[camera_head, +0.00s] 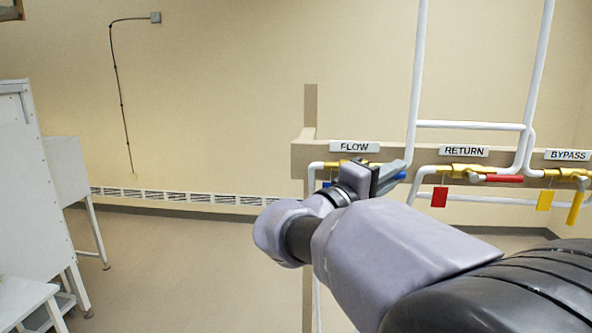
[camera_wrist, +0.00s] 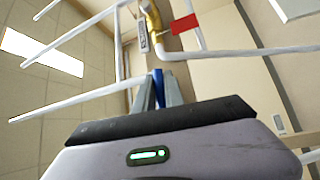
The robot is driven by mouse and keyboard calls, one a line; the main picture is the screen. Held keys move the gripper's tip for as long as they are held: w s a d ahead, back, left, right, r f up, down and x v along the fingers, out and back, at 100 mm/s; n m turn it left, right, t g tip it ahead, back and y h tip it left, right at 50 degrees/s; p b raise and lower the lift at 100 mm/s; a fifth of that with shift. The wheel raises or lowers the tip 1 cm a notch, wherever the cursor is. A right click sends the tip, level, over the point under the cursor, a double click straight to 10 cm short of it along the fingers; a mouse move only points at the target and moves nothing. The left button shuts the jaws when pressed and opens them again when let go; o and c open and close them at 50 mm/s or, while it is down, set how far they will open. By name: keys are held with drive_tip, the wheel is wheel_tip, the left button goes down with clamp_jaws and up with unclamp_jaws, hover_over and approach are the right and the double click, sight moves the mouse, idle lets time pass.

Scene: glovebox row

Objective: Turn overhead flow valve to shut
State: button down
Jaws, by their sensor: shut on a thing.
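The flow valve (camera_head: 345,164) is a brass body under the FLOW sign (camera_head: 355,147), on a white pipe, partly hidden by my wrist. Its blue lever handle (camera_head: 401,176) points right, roughly along the pipe, with the end showing past my fingers. My gripper (camera_head: 388,176) is at this handle and shut on it. In the wrist view my gripper (camera_wrist: 159,92) has the blue handle (camera_wrist: 159,86) between its two grey fingers.
The return valve (camera_head: 466,170) stands to the right with a red handle (camera_head: 505,178) and red tag (camera_head: 439,197). Farther right is the bypass valve (camera_head: 565,174) with a yellow handle (camera_head: 575,208) pointing down. White vertical pipes (camera_head: 417,80) rise close by. Floor at left is open.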

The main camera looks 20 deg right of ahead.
drive_tip(key=shift+f, duration=0.1)
drive_tip(key=shift+f+m+g+y+b, duration=0.3)
drive_tip(key=shift+f+m+y+b, duration=0.4)
drive_tip(key=shift+b, duration=0.4)
drive_tip(key=w+a+f+m+t+y+b, duration=0.2)
drive_tip(key=a+f+m+y+b, duration=0.3)
drive_tip(key=m+y, duration=0.3)
drive_tip(key=shift+w+a+t+y, duration=0.4)
drive_tip(key=shift+w+y, duration=0.4)
drive_tip(key=shift+y, duration=0.9)
drive_tip(key=c, duration=1.4)
unclamp_jaws()
drive_tip(key=shift+w+f, duration=0.1)
drive_tip(key=shift+c, duration=0.2)
